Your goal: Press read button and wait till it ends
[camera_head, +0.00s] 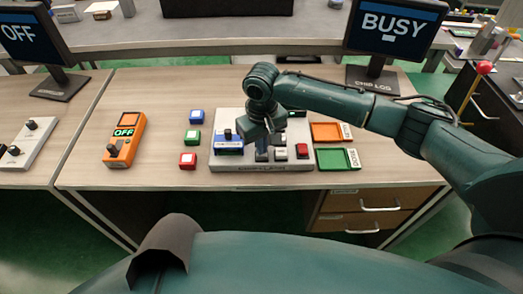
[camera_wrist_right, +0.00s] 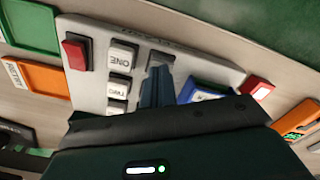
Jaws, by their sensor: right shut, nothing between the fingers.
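A pale grey panel (camera_head: 235,166) lies on the desk. White buttons marked ONE (camera_wrist_right: 121,57) and TWO (camera_wrist_right: 118,88) and a red button (camera_head: 302,151) are on it. A blue chip (camera_head: 228,147) sits in its left part. My right gripper (camera_head: 262,154) is shut and empty, pointing down at the panel between the chip and the white buttons. In the right wrist view its tips (camera_wrist_right: 158,74) are at a dark grey key (camera_wrist_right: 161,58), apparently touching it; no READ label is legible. The CHIP LOG monitor (camera_head: 393,27) shows BUSY. My left gripper is out of view.
Blue (camera_head: 196,117), green (camera_head: 192,137) and red (camera_head: 188,161) blocks stand left of the panel. An orange switch box (camera_head: 125,138) marked OFF is farther left. Orange (camera_head: 326,132) and green (camera_head: 336,159) trays lie right. The left monitor (camera_head: 25,38) shows OFF.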

